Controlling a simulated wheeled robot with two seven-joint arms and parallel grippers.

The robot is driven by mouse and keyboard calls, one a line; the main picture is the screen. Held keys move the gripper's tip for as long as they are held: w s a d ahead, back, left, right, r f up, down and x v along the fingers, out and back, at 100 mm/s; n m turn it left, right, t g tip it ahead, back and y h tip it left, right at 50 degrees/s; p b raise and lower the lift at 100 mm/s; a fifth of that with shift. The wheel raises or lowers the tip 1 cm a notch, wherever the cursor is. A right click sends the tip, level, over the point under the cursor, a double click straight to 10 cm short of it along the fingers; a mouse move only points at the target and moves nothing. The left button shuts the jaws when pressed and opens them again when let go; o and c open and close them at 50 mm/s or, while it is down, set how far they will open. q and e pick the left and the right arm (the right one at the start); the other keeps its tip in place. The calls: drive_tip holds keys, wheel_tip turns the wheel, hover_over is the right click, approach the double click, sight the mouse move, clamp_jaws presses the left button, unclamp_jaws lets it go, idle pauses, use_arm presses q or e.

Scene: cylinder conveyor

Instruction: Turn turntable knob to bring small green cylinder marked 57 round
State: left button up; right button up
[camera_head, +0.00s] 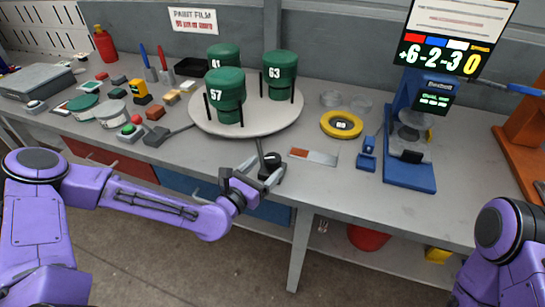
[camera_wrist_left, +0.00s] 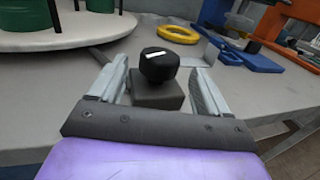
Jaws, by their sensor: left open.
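The white round turntable (camera_head: 203,122) carries three green cylinders. The one marked 57 (camera_head: 228,104) stands at the front, the one marked 63 (camera_head: 279,77) at the right, and a third (camera_head: 223,54), its mark partly hidden, at the back. The black turntable knob (camera_head: 271,160) sits in front on a rod from the turntable. In the left wrist view the knob (camera_wrist_left: 159,64) has a white mark on top and stands on a dark block. My left gripper (camera_head: 262,178) is open, its fingers on either side of the knob with gaps visible. My right gripper is out of view.
A yellow ring (camera_head: 341,124), a blue stand (camera_head: 410,174) and a flat plate (camera_head: 313,156) lie right of the knob. The table's front edge runs just below my left gripper.

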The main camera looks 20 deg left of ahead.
sight(268, 165)
use_arm(q)
drive_tip(key=x, duration=0.4)
drive_tip(key=shift+w+d+p, duration=0.1)
drive_tip(key=shift+w+p, duration=0.25)
drive_tip(key=shift+p, duration=0.05)
drive_tip(key=c, duration=0.9)
drive_tip(key=shift+c, duration=0.2)
